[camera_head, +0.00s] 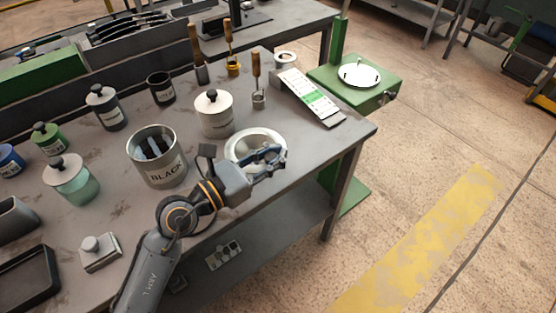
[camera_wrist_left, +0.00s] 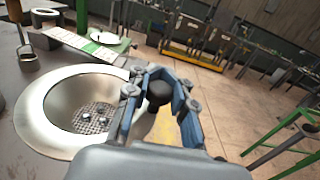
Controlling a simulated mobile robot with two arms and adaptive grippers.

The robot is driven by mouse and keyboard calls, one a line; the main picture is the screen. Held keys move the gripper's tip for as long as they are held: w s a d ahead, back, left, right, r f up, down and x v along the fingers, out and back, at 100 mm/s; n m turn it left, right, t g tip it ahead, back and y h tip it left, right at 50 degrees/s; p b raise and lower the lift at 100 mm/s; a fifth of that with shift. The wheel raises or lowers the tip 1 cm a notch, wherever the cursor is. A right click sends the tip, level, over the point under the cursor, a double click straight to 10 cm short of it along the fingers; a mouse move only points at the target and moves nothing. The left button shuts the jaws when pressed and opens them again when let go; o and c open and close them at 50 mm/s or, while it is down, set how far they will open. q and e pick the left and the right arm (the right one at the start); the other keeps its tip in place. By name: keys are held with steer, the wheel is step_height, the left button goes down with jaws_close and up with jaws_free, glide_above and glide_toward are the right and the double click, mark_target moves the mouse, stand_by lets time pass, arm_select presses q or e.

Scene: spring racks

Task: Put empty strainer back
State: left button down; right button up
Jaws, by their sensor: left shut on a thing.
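The strainer (camera_head: 238,139) is a round pale metal bowl with a wide rim, near the right end of the grey workbench. In the left wrist view the strainer (camera_wrist_left: 35,125) shows a perforated bottom; small bright spots there are too small to make out. My left gripper (camera_head: 268,160) is at the strainer's right side. In the left wrist view its blue fingers (camera_wrist_left: 158,100) are closed around a dark knob-like grip (camera_wrist_left: 158,92) beside the rim. The join between grip and bowl is hidden. I cannot tell whether the strainer touches the bench. My right gripper is not in view.
A green stand (camera_head: 362,85) is beyond the bench end.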

arm_select(q)
steer(key=w+f+b, duration=0.1)
steer(key=w+f, duration=0.1)
steer(key=f, duration=0.1)
steer(key=w+f, duration=0.2)
steer(key=f, duration=0.1)
steer(key=w+d+f+b, duration=0.1)
steer(key=w+f, duration=0.1)
steer(key=f, duration=0.2)
steer(key=shift+w+b, duration=0.35)
steer(key=shift+w, duration=0.05)
steer(key=shift+r, duration=0.1)
steer(key=c, duration=1.1)
jaws_free()
steer(key=shift+s+a, duration=0.1)
